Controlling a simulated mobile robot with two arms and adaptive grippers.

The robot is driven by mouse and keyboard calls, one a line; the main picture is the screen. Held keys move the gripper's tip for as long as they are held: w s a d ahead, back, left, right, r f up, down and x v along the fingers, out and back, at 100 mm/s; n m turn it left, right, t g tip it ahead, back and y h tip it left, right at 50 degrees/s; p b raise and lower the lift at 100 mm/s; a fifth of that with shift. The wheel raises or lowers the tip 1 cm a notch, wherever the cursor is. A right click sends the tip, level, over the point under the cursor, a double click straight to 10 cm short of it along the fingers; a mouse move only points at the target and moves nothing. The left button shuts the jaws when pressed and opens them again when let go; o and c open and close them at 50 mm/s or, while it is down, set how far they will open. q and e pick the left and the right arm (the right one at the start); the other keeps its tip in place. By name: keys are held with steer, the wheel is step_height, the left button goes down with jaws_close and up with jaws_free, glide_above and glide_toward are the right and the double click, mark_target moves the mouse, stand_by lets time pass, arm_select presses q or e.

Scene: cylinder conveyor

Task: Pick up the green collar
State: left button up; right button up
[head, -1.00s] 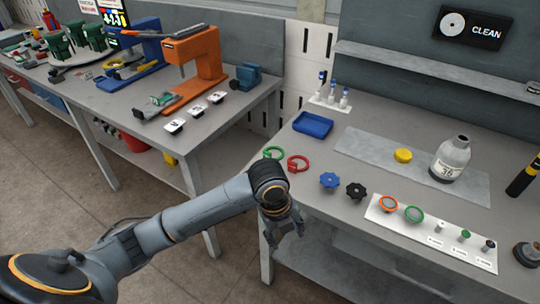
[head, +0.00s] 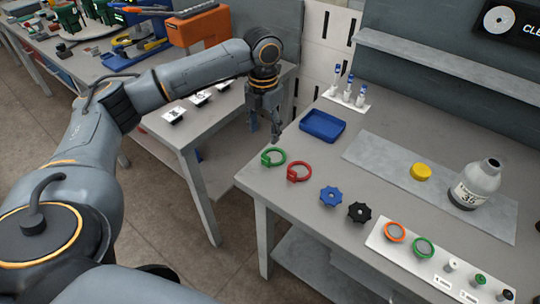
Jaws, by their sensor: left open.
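My right gripper is out of view.
A blue tray (head: 322,125) lies close to the right of my left gripper. A blue knob (head: 330,196), a black knob (head: 359,212) and a white strip (head: 376,238) with orange and green rings lie nearer. A yellow cap (head: 421,172) and a bottle (head: 476,185) stand on a grey mat.

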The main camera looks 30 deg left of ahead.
mark_target(265, 155)
arm_select(q)
step_height(265, 155, down, 3)
steer(key=shift+w+f, duration=0.1)
steer(key=shift+f, duration=0.05)
step_height(265, 155, down, 3)
steer(key=shift+d+f+p, duration=0.1)
steer(key=shift+d+p, duration=0.05)
steer(key=shift+p, duration=0.6)
step_height(265, 155, down, 3)
steer(key=shift+w+f+p, duration=0.1)
steer(key=shift+p, duration=0.25)
steer(key=shift+f, duration=0.15)
steer(key=c, duration=1)
steer(key=shift+c, duration=0.2)
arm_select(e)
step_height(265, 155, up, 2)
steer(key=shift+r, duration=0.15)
